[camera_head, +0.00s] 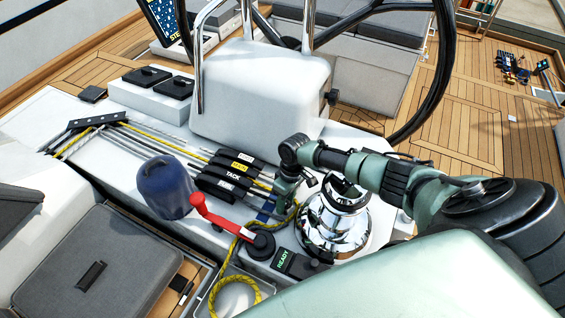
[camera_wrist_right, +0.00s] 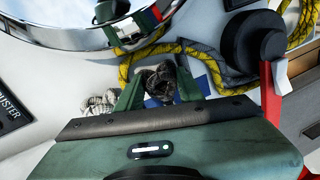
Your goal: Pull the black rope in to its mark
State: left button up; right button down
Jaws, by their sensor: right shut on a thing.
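My right gripper (camera_head: 284,194) is low over the white deck, between the row of black rope clutches (camera_head: 232,172) and the chrome winch (camera_head: 338,222). In the right wrist view its fingers (camera_wrist_right: 159,82) are shut on a dark, rough-surfaced piece, the black rope (camera_wrist_right: 160,86). Only a short stretch of this rope shows, and the rest is hidden by the gripper. I cannot make out a mark on it. In the head view the arm hides the rope. My left gripper is not in view.
A red handle (camera_head: 215,218) on a black hub stands left of the gripper. A yellow rope (camera_head: 232,285) runs past it to the locker below. A small READY display (camera_head: 285,262) is near the winch. The black steering wheel (camera_head: 444,75) is behind.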

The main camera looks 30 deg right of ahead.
jog(key=c, duration=1)
grip_release()
jog(key=shift+w, duration=0.2)
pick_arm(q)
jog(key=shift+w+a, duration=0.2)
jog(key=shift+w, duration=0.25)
pick_arm(e)
jog(key=shift+o, duration=0.5)
jog(key=r, duration=0.2)
jog(key=d+r, duration=0.1)
jog(key=r, duration=0.4)
jog(key=shift+w+d+r+b, duration=0.15)
jog(key=shift+w+r+b, duration=0.15)
jog(key=shift+r+b, duration=0.1)
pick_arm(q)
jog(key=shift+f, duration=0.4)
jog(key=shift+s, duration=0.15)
pick_arm(e)
jog(key=shift+f, duration=0.1)
